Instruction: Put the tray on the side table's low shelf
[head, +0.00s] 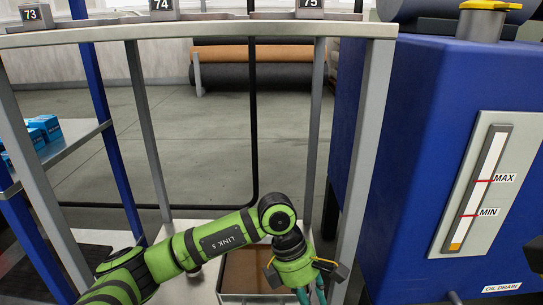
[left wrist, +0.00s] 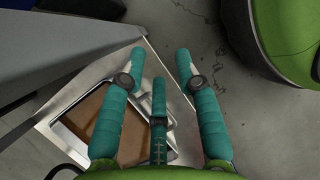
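The tray (head: 240,268) is a shallow metal tray with a brown inside. It sits on a light low surface (head: 185,285) inside the grey frame, and shows in the left wrist view (left wrist: 84,118). My left gripper (head: 312,292) is at the tray's right side. In the left wrist view its teal fingers (left wrist: 160,62) are spread with nothing between them, partly hiding the tray. I cannot tell whether they touch its rim. A side rack with blue posts (head: 105,120) stands at the left, with a pale low shelf (head: 95,237) behind my arm.
The grey frame's top rail (head: 215,29) and legs (head: 148,130) surround my left arm. A blue oil tank (head: 415,130) stands close on the right. Blue boxes (head: 43,126) sit on the rack's upper shelf.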

